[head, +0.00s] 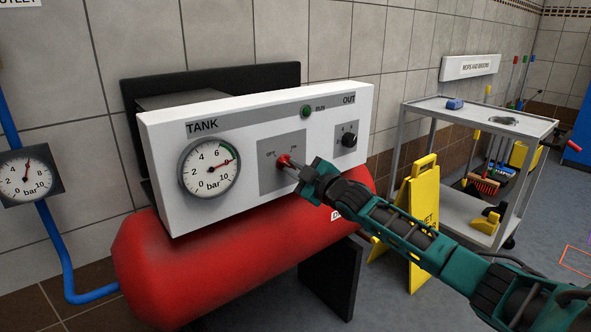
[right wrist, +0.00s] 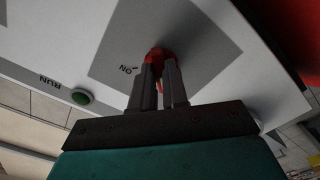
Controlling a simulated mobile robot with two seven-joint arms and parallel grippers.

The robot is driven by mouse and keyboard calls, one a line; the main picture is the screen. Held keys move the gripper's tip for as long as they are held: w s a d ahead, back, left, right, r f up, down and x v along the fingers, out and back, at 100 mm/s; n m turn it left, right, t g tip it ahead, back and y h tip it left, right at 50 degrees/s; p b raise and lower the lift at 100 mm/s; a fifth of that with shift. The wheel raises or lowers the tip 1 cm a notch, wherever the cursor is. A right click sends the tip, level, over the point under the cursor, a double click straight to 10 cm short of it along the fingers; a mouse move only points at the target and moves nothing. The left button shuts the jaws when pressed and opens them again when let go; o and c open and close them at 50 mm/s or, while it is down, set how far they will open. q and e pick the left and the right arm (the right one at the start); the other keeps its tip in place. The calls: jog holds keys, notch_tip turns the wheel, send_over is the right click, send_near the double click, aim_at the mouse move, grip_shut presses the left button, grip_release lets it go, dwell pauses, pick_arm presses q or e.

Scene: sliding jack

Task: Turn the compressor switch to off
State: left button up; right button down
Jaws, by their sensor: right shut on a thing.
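The compressor switch (head: 283,161) is a red knob on a grey plate of the white panel, between the OFF and ON marks. My right gripper (head: 292,167) is at the switch from the right, shut on it. In the right wrist view the red switch (right wrist: 158,56) sits between the two fingertips of the right gripper (right wrist: 160,70), with the ON mark beside it. The fingers hide part of the knob, so I cannot tell its exact setting. My left gripper is not in view.
The white panel (head: 160,150) carries a TANK gauge (head: 209,168), a green RUN lamp (head: 307,111) and a black OUT knob (head: 349,140). The red tank (head: 160,262) lies below. A yellow wet-floor sign (head: 424,190) and a grey cart (head: 408,120) stand to the right.

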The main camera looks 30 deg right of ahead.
jog(key=c, duration=1.1)
grip_release()
jog(key=shift+c, duration=0.2)
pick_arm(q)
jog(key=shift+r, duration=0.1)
pick_arm(e)
jog(key=shift+s, duration=0.1)
pick_arm(q)
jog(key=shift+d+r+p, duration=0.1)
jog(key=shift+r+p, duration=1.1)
jog(key=shift+p, duration=0.05)
pick_arm(e)
jog(key=s+d, duration=0.1)
jog(key=s, duration=1.1)
jog(key=shift+s, duration=0.35)
